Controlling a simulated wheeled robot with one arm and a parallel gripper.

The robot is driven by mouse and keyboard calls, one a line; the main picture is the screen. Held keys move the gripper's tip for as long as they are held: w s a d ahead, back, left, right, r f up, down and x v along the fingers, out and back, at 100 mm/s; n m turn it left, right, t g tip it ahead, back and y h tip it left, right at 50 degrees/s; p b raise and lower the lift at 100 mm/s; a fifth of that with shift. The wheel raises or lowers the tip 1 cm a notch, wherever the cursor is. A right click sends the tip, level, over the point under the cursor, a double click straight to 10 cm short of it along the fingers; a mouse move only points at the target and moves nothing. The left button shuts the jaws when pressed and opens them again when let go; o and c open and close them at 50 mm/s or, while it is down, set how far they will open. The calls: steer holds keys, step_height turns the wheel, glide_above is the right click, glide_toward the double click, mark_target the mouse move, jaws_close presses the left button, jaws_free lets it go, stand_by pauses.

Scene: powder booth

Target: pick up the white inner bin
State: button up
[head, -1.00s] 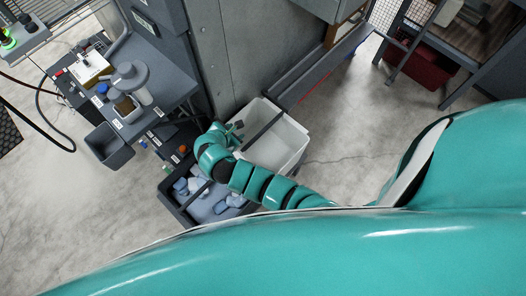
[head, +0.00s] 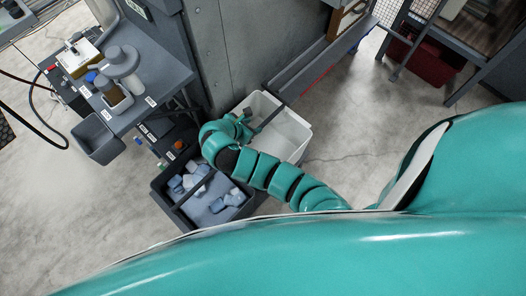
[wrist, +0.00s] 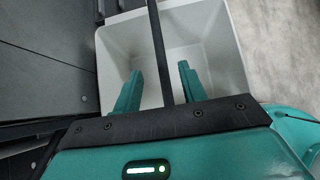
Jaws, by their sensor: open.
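The white bin (head: 288,138) stands on the floor at the middle of the head view, open at the top, with a dark bar across it. It looks empty in the wrist view (wrist: 228,62), where the dark bar (wrist: 157,45) runs toward my gripper. My gripper (wrist: 160,88) is open, its two teal fingers apart on either side of the bar, over the bin's opening. Whether the fingers touch the bar or how high they are cannot be told. In the head view my gripper (head: 246,118) is at the bin's left side, and my arm hides part of it.
A dark grey bin (head: 172,212) with blue-grey cloths, also with a bar, stands left of the white bin. A grey bench (head: 160,78) with bottles and a hanging grey tray (head: 95,140) is at upper left. A grey wall panel (head: 230,50) stands behind. Open floor lies right.

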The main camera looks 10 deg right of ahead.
steer(key=shift+b+x, duration=1.95)
steer(key=shift+x, duration=0.35)
steer(key=shift+a+f+p+x, duration=0.1)
steer(key=shift+f+p+x, duration=0.1)
steer(key=shift+x, duration=1.1)
steer(key=shift+a+f+p+x, duration=0.1)
steer(key=shift+a+p+x, duration=0.05)
steer(key=shift+x, duration=1.1)
steer(key=shift+s, duration=0.15)
steer(key=shift+c, duration=0.3)
jaws_close()
